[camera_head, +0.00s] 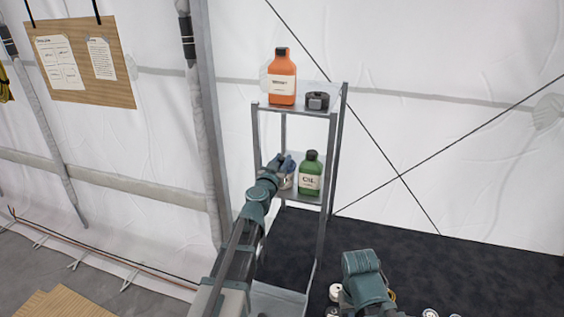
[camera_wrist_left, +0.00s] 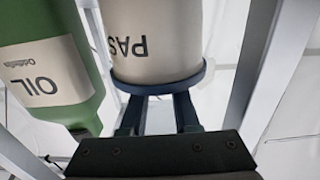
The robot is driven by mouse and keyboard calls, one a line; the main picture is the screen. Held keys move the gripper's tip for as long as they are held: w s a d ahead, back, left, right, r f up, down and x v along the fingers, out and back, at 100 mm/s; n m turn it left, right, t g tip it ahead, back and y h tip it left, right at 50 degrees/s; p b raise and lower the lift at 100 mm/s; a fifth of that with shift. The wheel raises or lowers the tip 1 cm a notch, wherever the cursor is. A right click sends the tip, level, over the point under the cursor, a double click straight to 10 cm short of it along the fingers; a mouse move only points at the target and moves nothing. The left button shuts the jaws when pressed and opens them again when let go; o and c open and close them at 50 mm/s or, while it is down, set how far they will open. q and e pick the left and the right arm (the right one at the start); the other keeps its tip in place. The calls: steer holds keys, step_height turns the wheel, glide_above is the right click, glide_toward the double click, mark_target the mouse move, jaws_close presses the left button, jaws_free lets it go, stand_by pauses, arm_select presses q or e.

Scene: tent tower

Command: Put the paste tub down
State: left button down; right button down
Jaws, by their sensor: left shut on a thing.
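My left gripper (camera_head: 281,163) is at the middle shelf (camera_head: 311,199) of the grey metal rack. It is shut on the paste tub (camera_head: 287,182), a pale tub with a blue lid. In the left wrist view, the tub (camera_wrist_left: 155,35) appears upside down, its label partly reading "PAS", with the gripper fingers (camera_wrist_left: 158,112) at the lid. The tub is beside the green oil bottle (camera_head: 310,175), which also shows in the left wrist view (camera_wrist_left: 45,65). I cannot tell whether the tub's base touches the shelf. My right gripper's fingers are not visible.
An orange bottle (camera_head: 282,78) and a dark grey device (camera_head: 317,101) stand on the top shelf (camera_head: 301,108). The rack's posts flank the middle shelf. Several small items lie low at the right near my right arm.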

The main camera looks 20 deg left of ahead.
arm_select(q)
steer(key=c, duration=0.6)
jaws_free()
steer(key=shift+f, duration=0.1)
steer(key=shift+c, duration=0.2)
steer(key=shift+r+p, duration=0.25)
steer(key=shift+p, duration=0.05)
steer(key=s, duration=1.2)
steer(key=shift+a, duration=0.2)
steer(key=shift+f, duration=0.1)
